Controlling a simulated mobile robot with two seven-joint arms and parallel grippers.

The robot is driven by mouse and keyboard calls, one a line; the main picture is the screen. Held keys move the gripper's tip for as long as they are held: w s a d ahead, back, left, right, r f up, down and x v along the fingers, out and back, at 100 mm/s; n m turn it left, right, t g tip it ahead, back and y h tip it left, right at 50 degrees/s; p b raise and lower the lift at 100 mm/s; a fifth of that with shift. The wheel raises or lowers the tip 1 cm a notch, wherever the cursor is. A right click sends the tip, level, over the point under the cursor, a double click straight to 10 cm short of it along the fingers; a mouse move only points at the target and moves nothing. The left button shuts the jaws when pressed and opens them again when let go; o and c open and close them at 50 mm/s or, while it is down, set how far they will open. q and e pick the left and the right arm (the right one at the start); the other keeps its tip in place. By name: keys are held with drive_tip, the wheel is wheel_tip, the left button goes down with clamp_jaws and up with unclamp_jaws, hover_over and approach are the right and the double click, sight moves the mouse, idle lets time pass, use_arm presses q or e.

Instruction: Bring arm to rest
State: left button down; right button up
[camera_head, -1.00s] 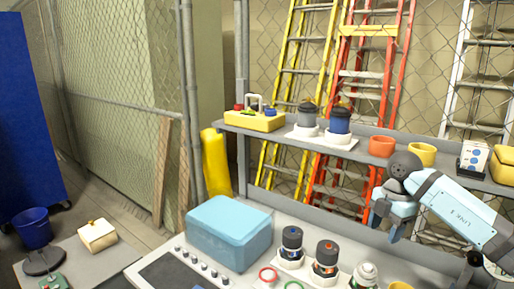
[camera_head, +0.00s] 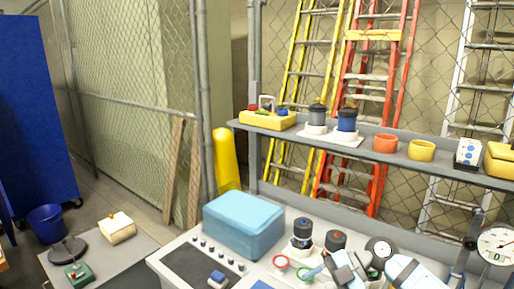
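My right arm comes in from the lower right, white and pale blue. Its gripper (camera_head: 345,268) is low over the bench, just in front of a dark cylinder with a red mark on top (camera_head: 335,240). The arm and gripper partly cover the bench items there. Whether the fingers are open or shut, or hold anything, I cannot tell. My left gripper is not in view.
The shelf (camera_head: 380,150) behind carries cups, cylinders and a yellow box (camera_head: 267,119). A round gauge (camera_head: 497,245) stands at the right.

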drive_tip(key=s+a+m+t+y, duration=0.2)
drive_tip(key=s+a+t+y, duration=0.15)
drive_tip(key=a+y, duration=0.2)
drive_tip(key=s+d+f+m+t+h+p, duration=0.1)
drive_tip(key=s+d+f+m+t+h, duration=0.3)
drive_tip(key=s+f+m+h, duration=0.3)
drive_tip(key=s+d+f+m+t+h+p, duration=0.2)
drive_tip(key=s+d+f+m+t+h, duration=0.3)
drive_tip(key=s+f+m, duration=0.8)
drive_tip(key=d+f+m+h, duration=0.1)
drive_tip(key=d+m+h, duration=0.1)
drive_tip(key=shift+d+f+m+h, duration=0.25)
drive_tip(key=shift+f+m+h, duration=0.05)
drive_tip(key=shift+f+h, duration=0.05)
drive_tip(key=shift+s, duration=0.1)
